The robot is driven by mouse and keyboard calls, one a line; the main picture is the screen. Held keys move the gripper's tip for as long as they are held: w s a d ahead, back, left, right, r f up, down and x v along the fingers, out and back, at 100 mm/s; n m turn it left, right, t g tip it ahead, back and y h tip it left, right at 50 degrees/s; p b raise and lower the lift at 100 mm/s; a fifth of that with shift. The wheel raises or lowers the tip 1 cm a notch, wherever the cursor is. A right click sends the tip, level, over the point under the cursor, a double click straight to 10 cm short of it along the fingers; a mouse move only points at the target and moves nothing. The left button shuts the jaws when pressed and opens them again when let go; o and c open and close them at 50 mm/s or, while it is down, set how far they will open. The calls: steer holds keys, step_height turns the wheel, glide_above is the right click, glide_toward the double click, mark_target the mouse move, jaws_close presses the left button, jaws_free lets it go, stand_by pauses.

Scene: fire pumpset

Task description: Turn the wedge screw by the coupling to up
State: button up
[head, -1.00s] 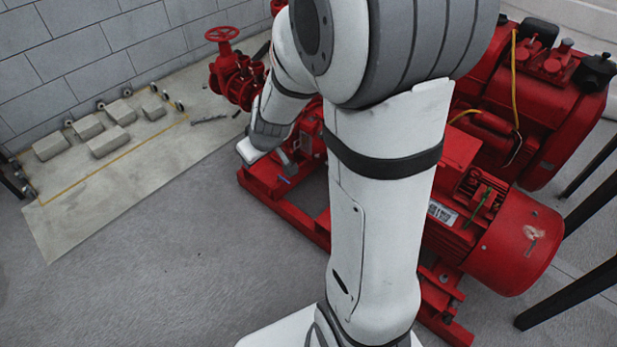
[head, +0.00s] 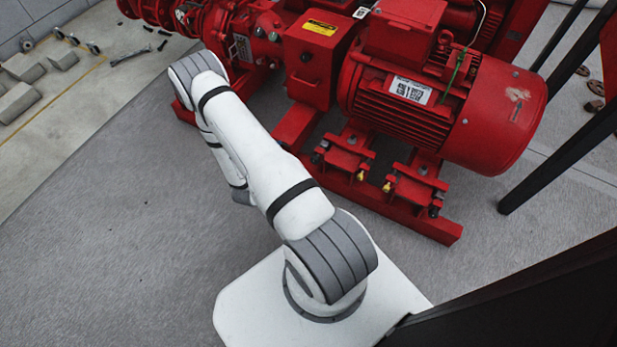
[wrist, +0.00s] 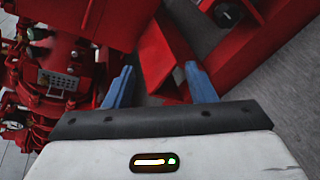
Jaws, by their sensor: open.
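The red coupling guard (head: 315,60) with a yellow label stands between the pump and the red motor (head: 430,95) in the head view. Small dark and brass-coloured screws (head: 322,150) show at the motor's feet; the ones at the left are nearest the guard. I cannot tell which is the wedge screw or how it is turned. In the wrist view my gripper (wrist: 159,72) is open and empty, its blue fingers apart above the red base frame (wrist: 158,55). A dark round bolt (wrist: 228,14) shows beyond, right of the fingers. My arm hides the gripper in the head view.
The red base rail (head: 415,220) runs along the front of the pumpset. Black posts (head: 560,145) stand at the right. Grey blocks (head: 22,68) lie on the floor at the far left. The grey floor (head: 110,230) at the front left is clear.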

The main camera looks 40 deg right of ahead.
mark_target(315, 162)
steer(key=s+d+f+n+h+b, duration=0.2)
steer(key=s+f+n+h+b, duration=0.25)
steer(key=s+f, duration=0.4)
steer(key=shift+n+t+y, duration=0.3)
steer(key=shift+n+y, duration=0.15)
steer(key=shift+b+x, duration=0.95)
steer(key=shift+x, duration=2.75)
steer(key=shift+s+r, duration=0.1)
steer(key=shift+r, duration=0.05)
steer(key=shift+c, duration=0.4)
